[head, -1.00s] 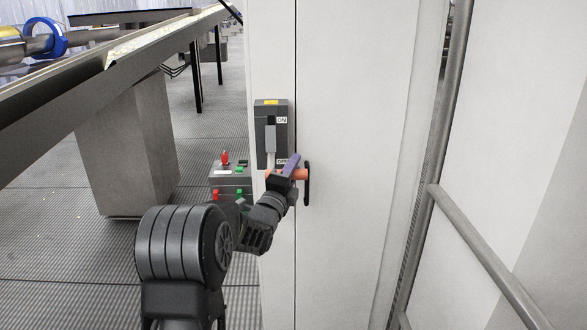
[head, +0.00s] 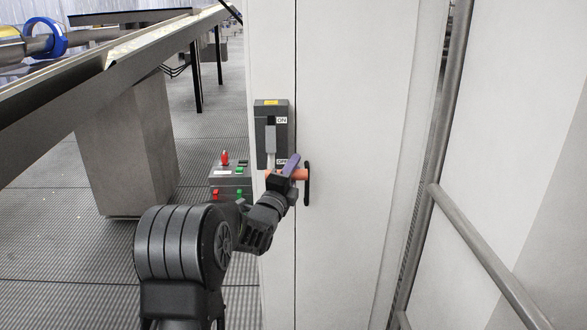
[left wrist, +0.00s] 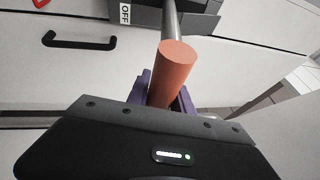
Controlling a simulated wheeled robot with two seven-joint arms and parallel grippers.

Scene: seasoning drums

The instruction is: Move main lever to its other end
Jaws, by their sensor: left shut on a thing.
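The main lever is on a dark grey switch box (head: 271,133) with an ON label near its top and another label, OFF in the left wrist view, near its bottom. Its orange grip (head: 299,174) is at the low end, beside the lower label. In the left wrist view the orange grip (left wrist: 172,68) stands between my purple fingers, with a metal rod (left wrist: 170,22) running up from it. My left gripper (head: 284,171) is shut on this grip and partly hides it. My right gripper is not in view.
The box is on a tall pale cabinet (head: 350,90) with a black door handle (head: 307,190) just right of the grip. A small grey control box (head: 230,178) with red and green buttons is at left. A metal rail (head: 478,245) is at right.

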